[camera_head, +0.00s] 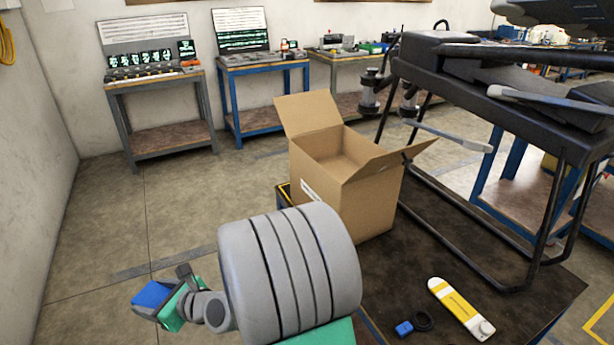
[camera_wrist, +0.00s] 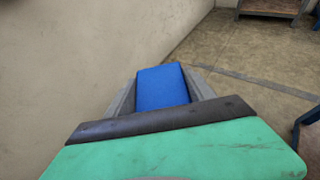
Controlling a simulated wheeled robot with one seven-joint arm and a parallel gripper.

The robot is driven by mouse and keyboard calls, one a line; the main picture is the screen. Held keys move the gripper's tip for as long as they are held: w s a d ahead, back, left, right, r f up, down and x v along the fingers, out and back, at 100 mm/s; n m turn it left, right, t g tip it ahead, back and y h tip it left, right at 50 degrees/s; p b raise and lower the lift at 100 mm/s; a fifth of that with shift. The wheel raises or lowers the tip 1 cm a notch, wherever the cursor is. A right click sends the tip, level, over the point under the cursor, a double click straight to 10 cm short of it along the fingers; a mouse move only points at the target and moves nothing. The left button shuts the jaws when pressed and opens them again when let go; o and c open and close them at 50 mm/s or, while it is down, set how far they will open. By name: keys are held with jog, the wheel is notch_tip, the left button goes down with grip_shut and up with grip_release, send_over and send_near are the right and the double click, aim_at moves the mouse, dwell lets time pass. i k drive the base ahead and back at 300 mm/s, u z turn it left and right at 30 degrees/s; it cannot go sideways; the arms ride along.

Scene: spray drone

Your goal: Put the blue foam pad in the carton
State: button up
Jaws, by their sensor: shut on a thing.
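The blue foam pad (camera_wrist: 162,87) is between the two grey fingers of my gripper (camera_wrist: 160,95) in the wrist view. In the head view the pad (camera_head: 152,294) shows at the lower left, at the end of my gripper (camera_head: 160,303), held in the air over the floor. My gripper is shut on it. The open carton (camera_head: 362,203) stands upright on the dark table, right of and beyond my gripper, with flaps spread. The part of its inside that shows looks empty; its bottom is hidden.
A large black drone (camera_head: 500,100) with legs stands on the dark table (camera_head: 420,275) right of the carton. A yellow and white bottle-like item (camera_head: 460,308) and a small blue item (camera_head: 404,329) lie in front. Workbenches (camera_head: 155,85) line the back wall. The floor at left is clear.

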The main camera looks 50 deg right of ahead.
aim_at(348, 175)
jog(key=i, duration=2)
jog(key=z, duration=3.2)
